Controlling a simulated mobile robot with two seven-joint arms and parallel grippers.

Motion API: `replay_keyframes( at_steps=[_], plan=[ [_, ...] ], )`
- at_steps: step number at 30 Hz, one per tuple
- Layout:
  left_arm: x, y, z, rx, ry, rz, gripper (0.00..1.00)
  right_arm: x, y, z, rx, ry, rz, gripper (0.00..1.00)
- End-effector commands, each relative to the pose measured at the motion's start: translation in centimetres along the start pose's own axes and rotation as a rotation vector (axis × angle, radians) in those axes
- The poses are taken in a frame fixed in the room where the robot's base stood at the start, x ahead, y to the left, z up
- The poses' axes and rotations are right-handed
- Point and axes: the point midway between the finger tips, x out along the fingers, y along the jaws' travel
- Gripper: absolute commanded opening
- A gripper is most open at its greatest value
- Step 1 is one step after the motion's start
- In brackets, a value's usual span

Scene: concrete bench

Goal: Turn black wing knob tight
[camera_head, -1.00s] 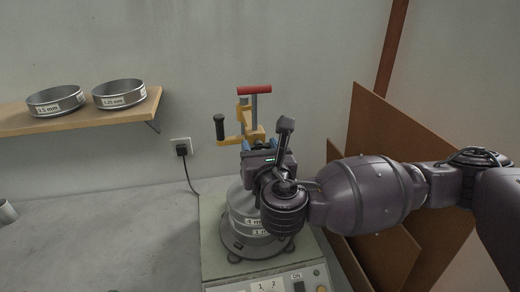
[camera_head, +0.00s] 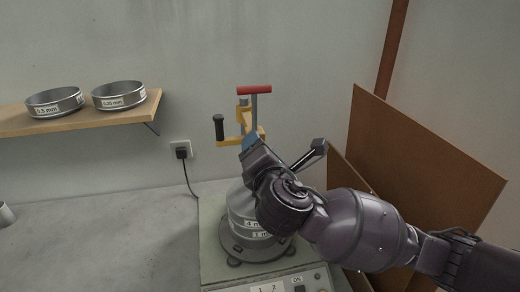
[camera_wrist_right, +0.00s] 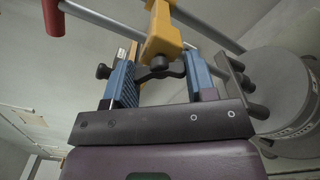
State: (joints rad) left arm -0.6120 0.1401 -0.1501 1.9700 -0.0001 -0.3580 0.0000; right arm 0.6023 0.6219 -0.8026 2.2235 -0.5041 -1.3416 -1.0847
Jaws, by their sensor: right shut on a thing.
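The black wing knob (camera_wrist_right: 162,71) shows in the right wrist view, just under the yellow clamp arm (camera_wrist_right: 163,32). My right gripper (camera_wrist_right: 160,84) is shut on it, with one blue finger on each side of its wings. In the head view my right gripper (camera_head: 250,143) is tilted at the yellow clamp (camera_head: 257,132), above the stack of sieves (camera_head: 240,212). The knob is hidden there behind the gripper. My left gripper is not in view.
The sieve stack stands on a grey shaker (camera_head: 212,255). The clamp has a red handle (camera_head: 254,90) and a black grip (camera_head: 219,127). A shelf (camera_head: 85,118) holds two sieves at the left. Brown boards (camera_head: 420,150) lean at the right. The bench at the left is mostly clear.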

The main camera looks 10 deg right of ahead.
Motion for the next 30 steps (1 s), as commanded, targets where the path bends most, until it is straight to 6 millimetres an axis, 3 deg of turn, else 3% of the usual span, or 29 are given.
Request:
replay_keyframes(
  at_steps=[15, 30],
  plan=[
    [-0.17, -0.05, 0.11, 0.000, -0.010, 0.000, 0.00, -0.03, -0.07, -0.14, 0.463, 0.003, -0.004, 0.27],
    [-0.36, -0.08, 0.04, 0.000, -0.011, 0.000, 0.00, -0.02, -0.07, -0.15, 0.671, 0.003, -0.003, 0.27]
  ],
)
